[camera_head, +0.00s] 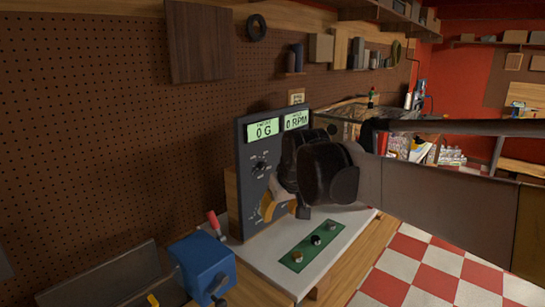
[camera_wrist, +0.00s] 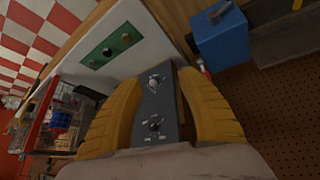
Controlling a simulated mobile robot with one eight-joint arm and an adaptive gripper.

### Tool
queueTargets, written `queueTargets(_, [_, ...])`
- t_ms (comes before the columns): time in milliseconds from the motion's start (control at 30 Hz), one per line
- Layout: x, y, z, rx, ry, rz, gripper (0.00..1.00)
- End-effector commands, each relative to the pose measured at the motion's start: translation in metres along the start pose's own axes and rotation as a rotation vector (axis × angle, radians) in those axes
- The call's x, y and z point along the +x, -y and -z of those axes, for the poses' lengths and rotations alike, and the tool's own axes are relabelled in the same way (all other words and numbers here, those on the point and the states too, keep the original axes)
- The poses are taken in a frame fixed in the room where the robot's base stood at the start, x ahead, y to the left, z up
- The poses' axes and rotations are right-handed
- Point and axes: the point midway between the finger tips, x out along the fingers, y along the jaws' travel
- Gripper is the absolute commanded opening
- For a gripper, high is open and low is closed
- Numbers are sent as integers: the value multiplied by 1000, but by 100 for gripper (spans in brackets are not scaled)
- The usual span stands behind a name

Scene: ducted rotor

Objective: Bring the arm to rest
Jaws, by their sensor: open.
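My gripper (camera_head: 280,203) is in front of the lower part of a dark control panel (camera_head: 253,134) in the head view. My dark wrist and grey arm reach in from the right. In the wrist view, my gripper (camera_wrist: 158,80) shows two yellow fingers spread apart, with nothing held between them. The panel (camera_wrist: 161,131) with its knobs shows in the gap between the fingers. I cannot tell whether a finger touches the panel. Part of the panel is hidden behind my wrist in the head view.
The panel's displays (camera_head: 267,129) read 0 G and 0 RPM. A white base (camera_head: 255,255) carries a green plate (camera_head: 312,249) with several buttons. A blue vise (camera_head: 201,263) stands at front left. A pegboard wall (camera_head: 90,130) is behind. Checkered floor (camera_head: 430,270) lies at right.

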Motion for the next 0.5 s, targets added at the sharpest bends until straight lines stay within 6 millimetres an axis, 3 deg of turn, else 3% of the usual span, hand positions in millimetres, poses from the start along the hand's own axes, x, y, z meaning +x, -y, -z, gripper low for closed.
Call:
queueTargets(33, [-11,-13,-33,37,-3,-18,46])
queueTargets(233, [-47,-43,-153,175,-15,-81,46])
queueTargets(400, [-53,-50,-257,284,-28,-134,46])
queueTargets(500, [-49,-49,-303,333,-34,-157,46])
